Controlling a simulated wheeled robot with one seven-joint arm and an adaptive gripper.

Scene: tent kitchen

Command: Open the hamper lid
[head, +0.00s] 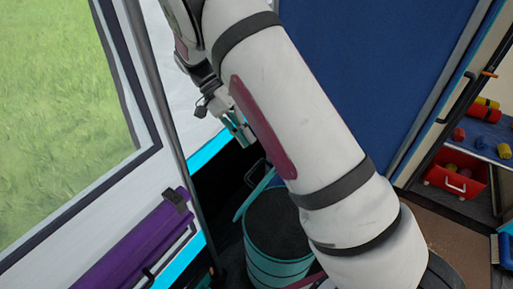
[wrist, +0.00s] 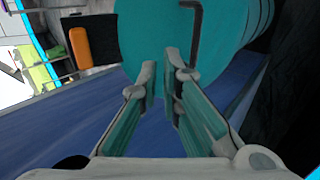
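The teal round hamper (head: 278,262) stands on the floor, partly hidden behind my arm; its dark inside shows at the top. Its teal lid (head: 254,196) is tilted up steeply at the left rim, seen nearly edge-on. A dark handle (head: 254,172) sticks out from the lid. My gripper (head: 240,132) is above the lid and apart from it in the head view. In the wrist view, my gripper (wrist: 164,76) is open with a narrow gap and nothing seen between the fingers. The lid's teal face (wrist: 150,30) and bent handle (wrist: 196,35) lie beyond the fingertips.
A purple roll (head: 135,240) and the tent wall with a window stand at the left. A blue panel (head: 345,60) is behind my arm. A red crate (head: 455,180) and shelf with colored items are at the right. Brown floor at lower right is partly clear.

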